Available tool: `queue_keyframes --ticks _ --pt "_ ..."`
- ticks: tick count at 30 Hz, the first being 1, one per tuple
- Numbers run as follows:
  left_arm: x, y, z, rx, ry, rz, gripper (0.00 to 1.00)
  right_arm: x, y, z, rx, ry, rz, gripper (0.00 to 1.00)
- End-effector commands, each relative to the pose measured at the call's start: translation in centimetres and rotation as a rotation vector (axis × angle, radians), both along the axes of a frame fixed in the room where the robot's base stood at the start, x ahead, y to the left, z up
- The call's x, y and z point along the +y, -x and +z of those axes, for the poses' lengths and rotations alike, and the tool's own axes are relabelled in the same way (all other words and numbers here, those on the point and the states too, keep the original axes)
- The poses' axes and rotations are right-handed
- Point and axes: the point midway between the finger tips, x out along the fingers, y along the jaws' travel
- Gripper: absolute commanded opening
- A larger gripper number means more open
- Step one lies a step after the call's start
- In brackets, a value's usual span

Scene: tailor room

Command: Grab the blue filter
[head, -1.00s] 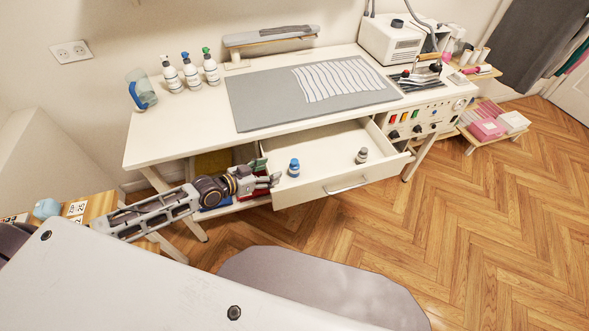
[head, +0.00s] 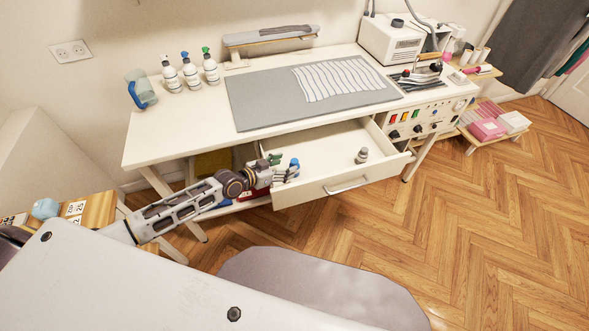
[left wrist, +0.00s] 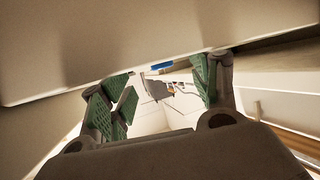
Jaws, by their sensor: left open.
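The blue filter (head: 295,162) looks like a small bottle with a blue top. It stands upright in the open drawer (head: 323,150), near the drawer's left end. In the head view, part of it is hidden by the fingers of my left gripper (head: 281,169). The gripper is open, with green-padded fingers, at the drawer's left front corner and right by the filter. I cannot tell whether they touch. In the left wrist view, my open fingers (left wrist: 160,98) frame a light surface, with a small blue patch beyond that I cannot identify for sure. My right gripper is out of view.
A small grey bottle (head: 361,155) stands farther right in the drawer. The white table (head: 160,145) overhangs the drawer. The drawer's front panel with its handle (head: 347,186) faces the open floor. A grey stool seat (head: 310,285) sits in front.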

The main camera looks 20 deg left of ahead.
Motion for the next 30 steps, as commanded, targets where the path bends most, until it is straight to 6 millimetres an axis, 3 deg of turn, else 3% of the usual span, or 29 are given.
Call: queue_keyframes --ticks 19,30 --pt "-0.5 -0.8 -0.3 0.0 0.0 0.0 0.62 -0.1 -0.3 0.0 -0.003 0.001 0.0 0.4" --pt "-1.7 -3.0 -0.8 0.0 0.0 0.001 0.62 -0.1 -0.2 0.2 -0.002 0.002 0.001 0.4"
